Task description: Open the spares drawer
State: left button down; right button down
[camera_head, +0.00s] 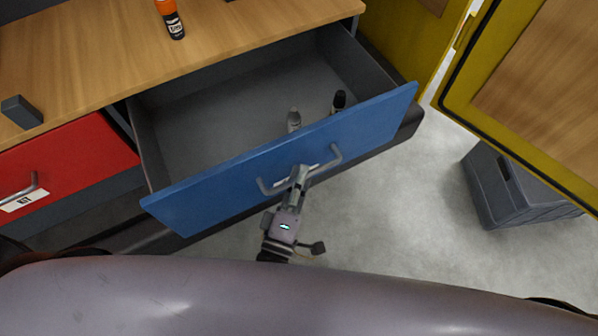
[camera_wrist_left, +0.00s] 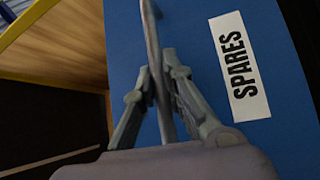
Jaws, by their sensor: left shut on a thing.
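The spares drawer (camera_head: 290,160) has a blue front and stands pulled well out of the wooden-topped cabinet. Its grey inside shows, with a grey bottle (camera_head: 294,121) and a black bottle (camera_head: 339,101) near the front panel. The blue front also shows in the left wrist view (camera_wrist_left: 205,75), with a white SPARES label (camera_wrist_left: 239,66). My left gripper (camera_head: 300,173) is shut on the drawer's grey bar handle (camera_head: 333,158). In the left wrist view the fingers (camera_wrist_left: 160,88) close around the handle bar (camera_wrist_left: 153,45). My right gripper is not in view.
A red drawer (camera_head: 80,155) is shut at the left. An orange and black bottle (camera_head: 171,20) and a dark block (camera_head: 21,112) stand on the wooden top (camera_head: 100,50). A yellow-framed door (camera_head: 530,90) and a grey crate (camera_head: 510,190) are at the right. Bare floor lies between.

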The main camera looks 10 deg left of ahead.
pick_arm(q)
jog(key=c, duration=1.9)
grip_release()
jog(key=shift+s, duration=0.15)
jog(key=v, duration=1.1)
jog(key=shift+s+f, duration=0.1)
jog(key=shift+s, duration=0.3)
jog(key=s+a+f+m+g, duration=0.1)
jog(key=a+f+m+g, duration=0.35)
jog(key=f, duration=1.05)
jog(key=s+a+f+m+g, duration=0.15)
jog(key=f+m+g, duration=0.45)
jog(key=f, duration=0.9)
jog(key=s+a+f+m+g+y, duration=0.1)
jog(key=s+a+f+m+g, duration=0.1)
jog(key=s+a+f, duration=0.2)
jog(key=s+a+f+m+g+y, duration=0.1)
jog(key=s+a+f+m+g, duration=0.1)
jog(key=s+a+f+g, duration=0.1)
jog(key=s+a+f+m+g+y, duration=0.2)
jog(key=s+a+f, duration=0.3)
jog(key=s+f, duration=0.2)
jog(key=shift+s+f+g, duration=0.35)
jog(key=shift+f, duration=0.25)
